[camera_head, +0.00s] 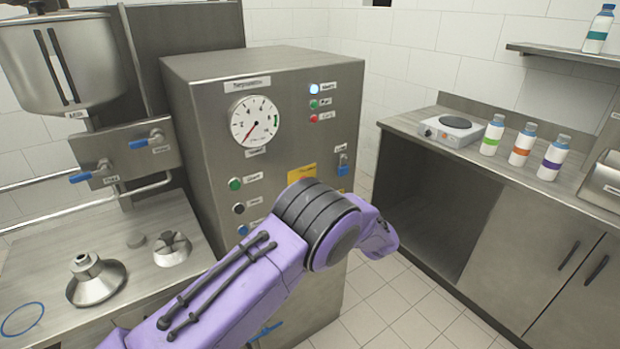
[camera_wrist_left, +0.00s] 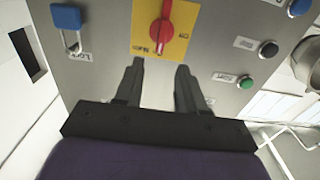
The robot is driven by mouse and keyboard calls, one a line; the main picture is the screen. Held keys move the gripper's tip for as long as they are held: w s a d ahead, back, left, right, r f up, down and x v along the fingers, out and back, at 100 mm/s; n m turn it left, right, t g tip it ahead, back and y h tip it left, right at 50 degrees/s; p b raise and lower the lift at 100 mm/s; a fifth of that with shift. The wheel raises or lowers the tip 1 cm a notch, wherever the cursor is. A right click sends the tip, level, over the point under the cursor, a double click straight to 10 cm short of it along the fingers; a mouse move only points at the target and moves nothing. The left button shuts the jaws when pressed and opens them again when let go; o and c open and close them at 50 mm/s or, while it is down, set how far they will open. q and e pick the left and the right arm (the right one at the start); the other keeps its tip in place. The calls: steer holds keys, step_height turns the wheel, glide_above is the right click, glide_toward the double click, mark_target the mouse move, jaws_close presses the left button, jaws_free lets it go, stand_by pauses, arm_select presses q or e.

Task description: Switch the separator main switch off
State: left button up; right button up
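The separator cabinet (camera_head: 180,100) stands in the middle of the head view. Its main switch (camera_wrist_left: 161,30) is a red rotary knob on a yellow plate (camera_wrist_left: 140,38), at the top of the left wrist view. The knob's bar runs nearly up and down in that picture; its small lettering is hard to read. In the head view only part of the yellow plate (camera_head: 302,172) shows above my purple arm, which hides the knob. My left gripper (camera_wrist_left: 160,66) is open and empty, its fingertips just short of the knob and pointing at it. My right gripper is not in view.
A blue padlock (camera_wrist_left: 66,17) hangs beside the plate. Green (camera_wrist_left: 246,82), black (camera_wrist_left: 268,49) and blue buttons sit on its other side. A pressure gauge (camera_head: 254,119) is higher up. A counter (camera_head: 465,150) with bottles and a hot plate (camera_head: 450,130) stands right.

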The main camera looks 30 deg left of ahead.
arm_select(q)
steer(key=p+x, duration=0.2)
steer(key=x, duration=0.6)
steer(key=shift+a, duration=0.35)
steer(key=shift+w+f, duration=0.15)
jaws_close()
